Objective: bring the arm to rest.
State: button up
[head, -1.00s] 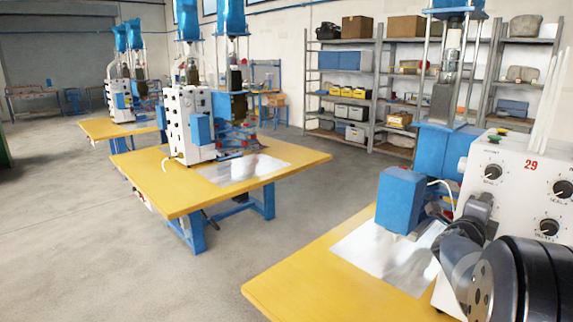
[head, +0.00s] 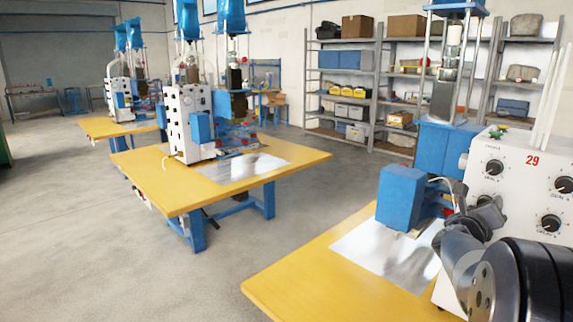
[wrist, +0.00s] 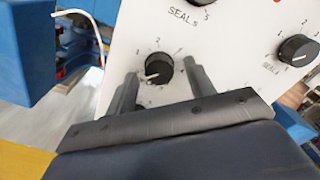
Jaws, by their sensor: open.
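My gripper (wrist: 160,68) is open, with one finger on each side of a black dial knob (wrist: 158,70) in the wrist view. The knob is on a white control panel (wrist: 225,65) and its pale pointer faces left. I cannot tell whether the fingers touch it or how deep they reach. In the head view my gripper (head: 488,213) is at the lower right, close in front of the left part of the white panel marked 29 (head: 525,165). It hides the panel's lower left part. Nothing is seen held.
A second dial (wrist: 297,47) is right of my gripper in the wrist view. A blue box-shaped part (head: 401,197) and a yellow table (head: 310,285) lie to the left. More machines on yellow tables (head: 165,185) stand beyond. Grey floor (head: 90,235) is free at left.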

jog(key=m+p, duration=0.1)
jog(key=m, duration=0.3)
jog(key=shift+a+f+m, duration=0.1)
jog(key=shift+m, duration=0.2)
dwell(0.5)
